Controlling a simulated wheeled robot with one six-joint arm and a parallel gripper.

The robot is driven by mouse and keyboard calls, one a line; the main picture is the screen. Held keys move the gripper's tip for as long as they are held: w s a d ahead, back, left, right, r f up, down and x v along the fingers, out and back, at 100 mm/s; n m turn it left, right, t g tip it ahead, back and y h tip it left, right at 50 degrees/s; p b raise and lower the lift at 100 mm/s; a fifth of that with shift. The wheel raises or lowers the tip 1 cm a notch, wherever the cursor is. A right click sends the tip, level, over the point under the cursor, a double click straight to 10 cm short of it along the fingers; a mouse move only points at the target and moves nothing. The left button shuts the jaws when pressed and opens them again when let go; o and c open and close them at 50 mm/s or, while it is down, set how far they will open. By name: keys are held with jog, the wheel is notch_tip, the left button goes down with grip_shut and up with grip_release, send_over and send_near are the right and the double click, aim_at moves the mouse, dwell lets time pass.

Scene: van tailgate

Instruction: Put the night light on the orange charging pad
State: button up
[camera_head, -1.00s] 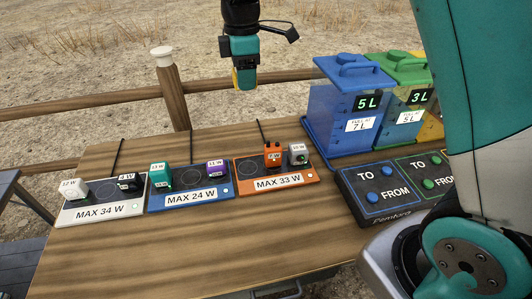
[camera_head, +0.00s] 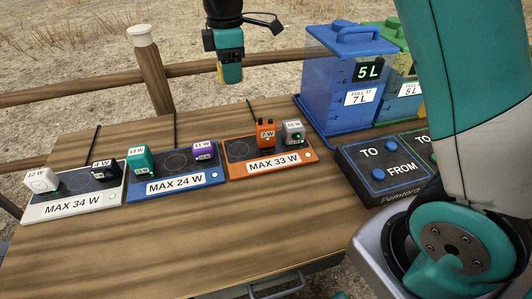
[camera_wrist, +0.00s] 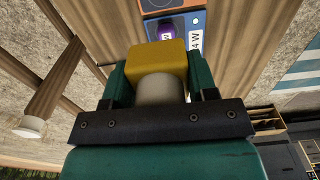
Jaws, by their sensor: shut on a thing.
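My gripper (camera_head: 231,75) hangs high above the back of the table, shut on a yellow block (camera_wrist: 158,60), possibly the night light. Only a sliver of yellow shows in the head view; no label is readable. The orange charging pad (camera_head: 240,170), marked MAX 33 W, lies on the table below the gripper. On its right side stand an orange device (camera_head: 265,137) that seems to read 7 W and a grey 10 W device (camera_head: 293,133). The ringed spot at its left end is empty. In the wrist view, part of the orange pad (camera_wrist: 152,5) shows at the top.
The blue MAX 24 W pad (camera_head: 215,180) holds a teal device (camera_head: 138,162) and a purple one (camera_head: 203,150). The white MAX 34 W pad (camera_head: 40,211) holds two devices. Blue bin (camera_head: 350,85) and TO/FROM panel (camera_head: 385,170) stand right. The table front is clear.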

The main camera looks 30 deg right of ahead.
aim_at(238, 149)
notch_tip(238, 149, down, 2)
jog(key=shift+f+b, duration=0.15)
jog(key=shift+b, duration=0.3)
notch_tip(238, 149, down, 20)
jog(key=shift+r+p, duration=0.2)
jog(key=shift+p, duration=0.25)
jog(key=shift+f, duration=0.1)
jog(key=o, duration=1)
notch_tip(238, 149, up, 12)
jog(key=b, duration=0.1)
jog(key=s+a+r+m+y, duration=0.1)
jog(key=s+r+m, duration=0.2)
jog(key=s, duration=0.7)
jog(key=s+a+r+m+y, duration=0.1)
jog(key=s+a+r+m, duration=0.1)
jog(key=s, duration=0.8)
jog(key=s+a+r+m+y, duration=0.1)
jog(key=s+r+m+y, duration=0.1)
jog(key=s+r, duration=0.4)
jog(key=shift+s+a+r+m, duration=0.15)
jog(key=shift+s+m, duration=0.3)
jog(key=shift+s, duration=0.6)
jog(key=shift+s+a+r+m, duration=0.15)
jog(key=shift+s+m, duration=0.3)
jog(key=shift+s, duration=0.55)
